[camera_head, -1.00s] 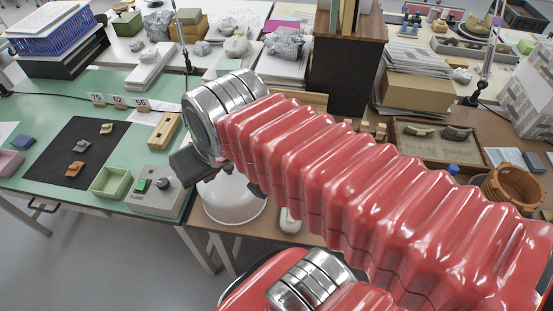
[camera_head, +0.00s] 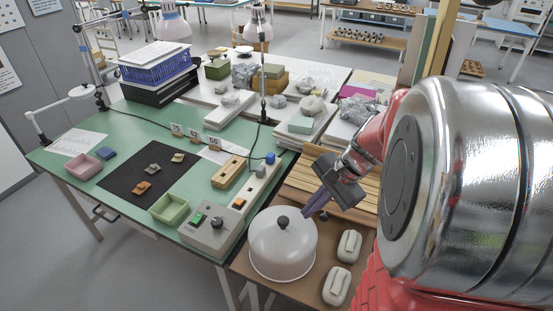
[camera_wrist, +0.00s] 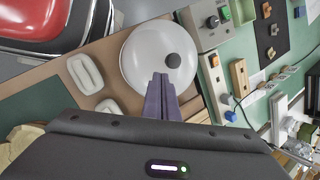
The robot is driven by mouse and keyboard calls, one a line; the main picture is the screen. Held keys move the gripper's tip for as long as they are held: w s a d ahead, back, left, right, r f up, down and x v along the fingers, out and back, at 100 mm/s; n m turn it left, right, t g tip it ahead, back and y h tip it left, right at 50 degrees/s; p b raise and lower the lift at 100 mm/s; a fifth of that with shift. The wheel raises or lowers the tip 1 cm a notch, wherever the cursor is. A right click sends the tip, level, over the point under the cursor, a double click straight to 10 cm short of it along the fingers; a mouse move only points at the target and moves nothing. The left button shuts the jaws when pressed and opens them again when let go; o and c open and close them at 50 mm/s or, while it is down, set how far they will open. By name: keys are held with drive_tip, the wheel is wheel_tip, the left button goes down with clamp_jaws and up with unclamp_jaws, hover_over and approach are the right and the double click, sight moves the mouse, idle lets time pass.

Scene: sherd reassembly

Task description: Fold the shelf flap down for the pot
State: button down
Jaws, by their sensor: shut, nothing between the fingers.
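My gripper (camera_head: 308,212) is shut and empty, its purple fingers pointing down beside the white dome cover (camera_head: 272,250) with a black knob. In the wrist view the fingertips (camera_wrist: 160,78) overlap the white dome (camera_wrist: 148,45) near its knob; I cannot tell whether they touch it. A slatted wooden panel (camera_head: 358,213) lies behind and right of the fingers, partly covered by my gripper and arm. It may be the shelf flap, but I cannot tell its hinge or angle. I cannot make out a pot in the current views.
Two pale oblong blocks (camera_head: 338,285) lie right of the dome on the brown table (camera_head: 300,290). A grey control box (camera_head: 210,232) stands left on the green table (camera_head: 130,125). My arm hides the right side. Grey floor is clear at lower left.

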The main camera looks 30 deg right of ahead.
drive_tip(key=d+f+m+t+y, duration=0.2)
drive_tip(key=d+f+m, duration=0.35)
drive_tip(key=d, duration=0.25)
drive_tip(key=m+t, duration=0.2)
drive_tip(key=m, duration=0.5)
hover_over(359, 217)
drive_tip(key=s+a, duration=0.3)
drive_tip(key=a, duration=0.1)
wheel_tip(359, 217, down, 5)
drive_tip(key=shift+d, duration=0.1)
drive_tip(key=shift+x, duration=5)
drive_tip(key=shift+f, duration=0.1)
drive_tip(key=shift+d+r, duration=0.1)
drive_tip(key=shift+r, duration=0.7)
